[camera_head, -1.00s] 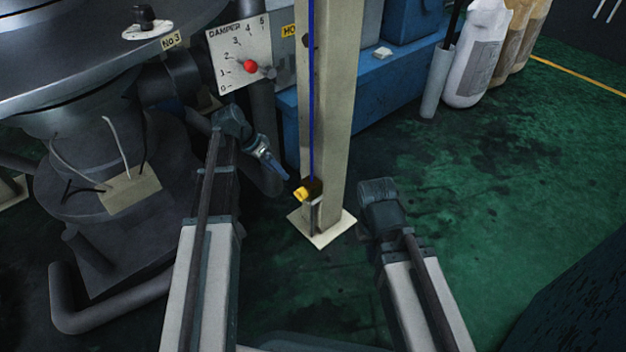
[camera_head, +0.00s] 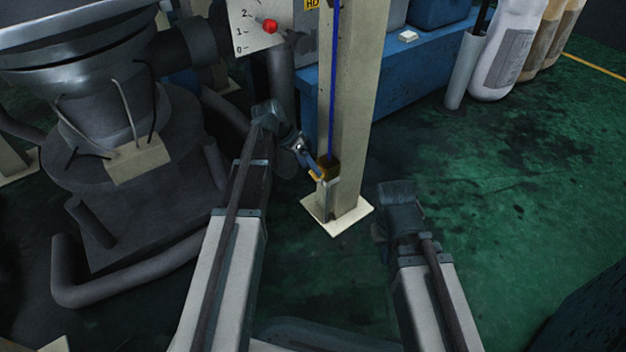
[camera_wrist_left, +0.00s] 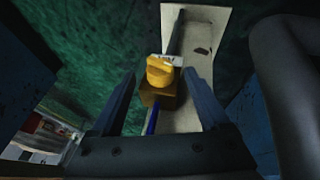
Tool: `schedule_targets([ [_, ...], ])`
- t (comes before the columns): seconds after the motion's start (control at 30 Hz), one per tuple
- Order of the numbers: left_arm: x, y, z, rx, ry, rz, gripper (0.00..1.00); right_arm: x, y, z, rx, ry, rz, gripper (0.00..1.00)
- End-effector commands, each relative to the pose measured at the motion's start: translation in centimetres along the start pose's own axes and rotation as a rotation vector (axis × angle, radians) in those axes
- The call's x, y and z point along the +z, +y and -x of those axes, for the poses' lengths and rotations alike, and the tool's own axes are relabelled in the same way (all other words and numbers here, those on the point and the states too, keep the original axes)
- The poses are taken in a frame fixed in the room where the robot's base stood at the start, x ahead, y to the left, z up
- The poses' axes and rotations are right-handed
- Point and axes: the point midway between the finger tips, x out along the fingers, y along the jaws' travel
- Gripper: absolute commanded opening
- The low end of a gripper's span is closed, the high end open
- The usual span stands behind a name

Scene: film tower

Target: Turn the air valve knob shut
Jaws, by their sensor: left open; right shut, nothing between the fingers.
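The yellow air valve knob (camera_wrist_left: 160,72) sits on a brass-coloured valve body (camera_wrist_left: 160,95), with a blue line running into it, low on a cream post (camera_head: 345,110). In the head view the valve (camera_head: 328,168) is partly hidden by my left gripper (camera_head: 318,174), whose fingers reach it from the left. In the left wrist view my left gripper (camera_wrist_left: 162,96) is open, with one finger on each side of the knob and visible gaps between. I cannot tell how deep the fingers reach around it. My right gripper (camera_head: 380,232) is shut and empty, right of the post.
A damper plate with a red knob (camera_head: 269,26) is at the top. Dark machinery (camera_head: 110,190) with a thick pipe stands on the left. The green floor (camera_head: 500,190) on the right is clear.

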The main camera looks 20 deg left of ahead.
Motion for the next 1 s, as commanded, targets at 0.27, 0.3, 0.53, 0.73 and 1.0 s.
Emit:
schedule_targets([
  [0.27,0.1,-0.1,-3.0,0.000,0.000,-0.001,0.79,-0.1,-0.3,-2.7,0.000,0.000,0.000,0.00],
  [0.3,0.1,-0.1,-3.1,0.000,0.000,-0.001,0.79,-0.1,-0.3,-2.8,0.000,0.000,0.000,0.00],
  [0.53,0.0,0.0,-3.3,0.000,0.000,0.000,0.79,-0.2,-0.3,-3.0,0.000,0.000,0.000,0.00],
  [0.73,0.0,0.0,-3.3,0.000,0.000,0.000,0.75,-0.1,-0.3,-2.9,0.000,0.000,0.000,0.00],
  [1.0,0.0,0.0,-3.3,0.000,0.000,0.000,0.26,-0.1,-0.3,-2.9,0.000,0.000,0.000,0.00],
])
